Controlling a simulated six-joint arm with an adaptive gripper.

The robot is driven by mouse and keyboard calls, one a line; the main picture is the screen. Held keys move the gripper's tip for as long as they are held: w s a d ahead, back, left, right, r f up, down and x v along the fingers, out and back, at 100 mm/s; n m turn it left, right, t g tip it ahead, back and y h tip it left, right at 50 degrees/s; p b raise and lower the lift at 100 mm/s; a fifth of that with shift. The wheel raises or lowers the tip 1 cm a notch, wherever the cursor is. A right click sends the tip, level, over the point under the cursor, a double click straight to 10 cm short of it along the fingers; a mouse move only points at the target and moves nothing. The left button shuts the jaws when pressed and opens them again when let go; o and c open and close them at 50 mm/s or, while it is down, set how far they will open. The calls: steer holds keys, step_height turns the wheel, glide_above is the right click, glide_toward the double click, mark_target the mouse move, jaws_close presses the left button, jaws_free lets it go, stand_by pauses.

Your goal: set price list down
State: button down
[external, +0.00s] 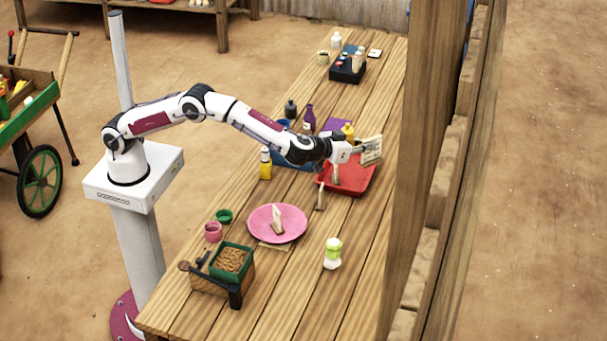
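My gripper (361,152) is over the red tray (362,183) on the wooden table. A pale card with dark markings, which looks like the price list (373,146), is at its fingertips, and the gripper appears shut on it. The card is tilted and held above the tray, apart from the table as far as I can tell. The gripper and wrist hide part of the tray and what is behind them.
A yellow bottle (348,131) and a purple bottle (309,118) stand close to my arm. A small upright piece (320,198) stands left of the tray. A wooden post (425,130) rises at right.

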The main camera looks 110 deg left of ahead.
step_height(320, 180, down, 11)
steer(key=s+d+n+g+y, duration=0.1)
steer(key=n+g+y, duration=0.1)
steer(key=n+g, duration=0.1)
steer(key=shift+s+d+f+g, duration=0.15)
steer(key=shift+d+g, duration=0.15)
steer(key=shift+g, duration=0.1)
stand_by(0.3)
step_height(320, 180, down, 6)
stand_by(0.6)
steer(key=shift+f, duration=0.25)
steer(key=shift+f, duration=1.75)
steer(key=shift+f, duration=0.2)
steer(key=c, duration=2.2)
jaws_free()
steer(key=shift+c, duration=0.2)
